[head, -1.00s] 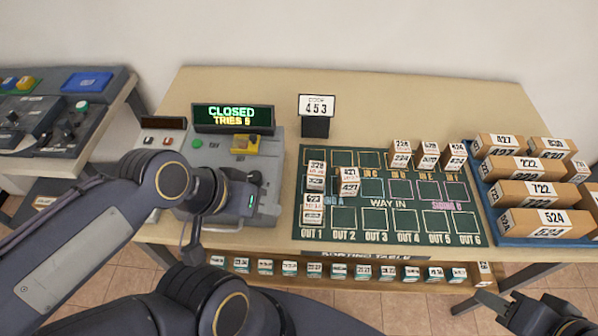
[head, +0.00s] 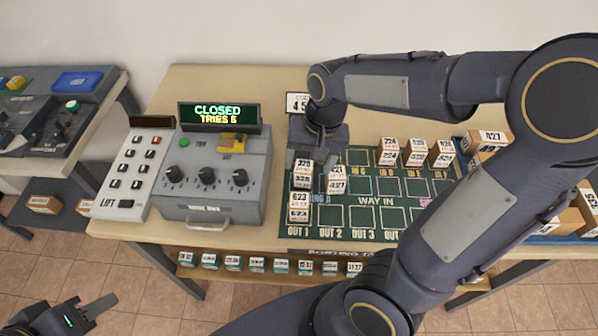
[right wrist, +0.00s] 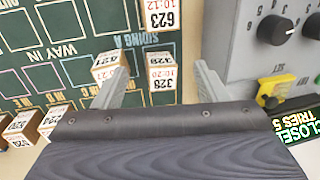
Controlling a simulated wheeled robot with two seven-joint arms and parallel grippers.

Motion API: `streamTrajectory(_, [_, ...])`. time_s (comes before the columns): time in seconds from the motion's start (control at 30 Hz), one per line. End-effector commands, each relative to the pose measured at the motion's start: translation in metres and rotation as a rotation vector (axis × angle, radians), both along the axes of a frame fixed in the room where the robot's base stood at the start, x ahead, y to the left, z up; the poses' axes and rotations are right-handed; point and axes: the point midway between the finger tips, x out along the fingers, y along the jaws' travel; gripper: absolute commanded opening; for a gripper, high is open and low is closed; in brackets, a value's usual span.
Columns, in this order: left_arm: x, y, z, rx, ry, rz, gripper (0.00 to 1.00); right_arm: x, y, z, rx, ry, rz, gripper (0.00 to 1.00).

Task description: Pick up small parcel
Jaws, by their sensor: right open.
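Several small white-and-brown parcels stand on the green sorting board (head: 365,215). Parcel 328 (head: 302,180) is at the board's left, with parcel 623 (head: 298,214) in front of it and another small parcel (head: 337,186) to its right. My right gripper (head: 312,158) reaches down over the board's back left. In the right wrist view its open fingers (right wrist: 160,86) stand either side of parcel 328 (right wrist: 162,86), with visible gaps. The neighbouring small parcel (right wrist: 107,66) is close to the left finger. My left gripper (head: 88,312) is low at the left, away from the parcels; its opening is unclear.
A grey console (head: 215,175) with knobs and a display reading CLOSED, TRIES 5 stands left of the board. A keypad (head: 130,172) is beside it. More small parcels (head: 416,152) stand at the board's back right. My right arm hides much of the large boxes.

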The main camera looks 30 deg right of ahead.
Motion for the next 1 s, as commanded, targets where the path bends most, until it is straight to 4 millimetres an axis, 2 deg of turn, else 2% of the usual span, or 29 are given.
streamTrajectory(0.1, [0.000,0.000,0.000,0.000,0.000,0.000,0.36,0.021,-0.001,-0.015,-0.085,0.060,-0.051,0.66])
streamTrajectory(0.23, [0.000,0.000,0.000,0.000,0.000,0.000,0.36,0.032,-0.003,-0.024,-0.133,0.082,-0.084,0.66])
streamTrajectory(0.57, [0.000,0.000,0.000,0.000,0.000,0.000,0.36,0.035,-0.006,-0.060,-0.142,0.087,-0.091,0.66])
streamTrajectory(0.8, [0.000,0.000,0.001,0.000,0.000,0.000,0.36,0.039,-0.010,-0.094,-0.141,0.088,-0.090,0.66])
streamTrajectory(1.0, [0.000,0.000,0.001,0.000,0.000,0.000,0.36,0.039,-0.010,-0.102,-0.140,0.084,-0.090,0.66])
